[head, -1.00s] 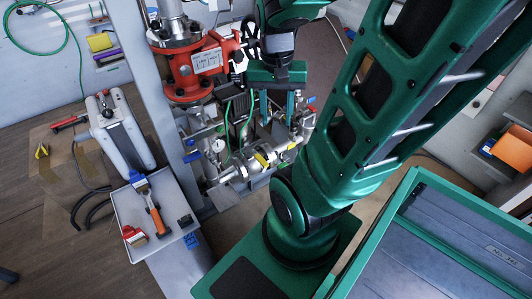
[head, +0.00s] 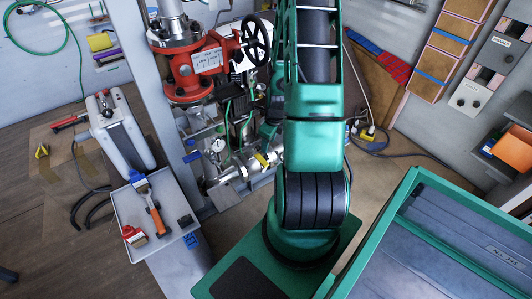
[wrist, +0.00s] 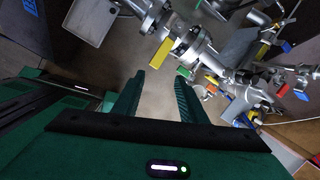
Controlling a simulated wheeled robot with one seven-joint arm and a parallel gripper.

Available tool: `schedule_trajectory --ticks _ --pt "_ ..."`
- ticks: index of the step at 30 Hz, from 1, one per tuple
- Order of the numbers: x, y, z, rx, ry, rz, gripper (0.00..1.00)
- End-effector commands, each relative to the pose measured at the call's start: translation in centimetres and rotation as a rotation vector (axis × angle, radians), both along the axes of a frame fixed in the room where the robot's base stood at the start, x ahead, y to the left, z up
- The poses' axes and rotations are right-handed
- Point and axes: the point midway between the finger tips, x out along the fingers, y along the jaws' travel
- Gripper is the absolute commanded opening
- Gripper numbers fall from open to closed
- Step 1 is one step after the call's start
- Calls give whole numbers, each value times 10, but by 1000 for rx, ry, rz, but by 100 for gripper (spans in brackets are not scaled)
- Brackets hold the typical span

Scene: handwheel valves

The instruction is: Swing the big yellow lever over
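The big yellow lever (wrist: 160,54) sits on a silver pipe valve, just beyond my fingertips in the wrist view. A yellow lever also shows in the head view (head: 262,159), low on the pipework left of my arm. My gripper (wrist: 158,78) is open, its two green fingers apart with nothing between them. The lever appears apart from the fingers; the exact distance is hard to tell. In the head view my gripper is mostly hidden by my arm.
Smaller blue (wrist: 286,46), green (wrist: 183,72) and red levers crowd the pipes to the right in the wrist view. A red valve body with a black handwheel (head: 257,40) stands above the pipework. A grey tray (head: 178,240) with tools lies at the left.

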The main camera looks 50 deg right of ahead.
Motion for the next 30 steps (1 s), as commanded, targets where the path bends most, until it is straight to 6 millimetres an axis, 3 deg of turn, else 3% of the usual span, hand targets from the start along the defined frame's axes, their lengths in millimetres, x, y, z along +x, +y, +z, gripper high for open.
schedule_trajectory --ticks 3,9,17,30 --pt "1 -1 -33 62 -50 -203 38" --pt "4 -2 -58 119 -104 -406 38" --pt "7 -3 -71 131 -117 -447 38" --pt "19 -6 -113 130 -114 -445 38"
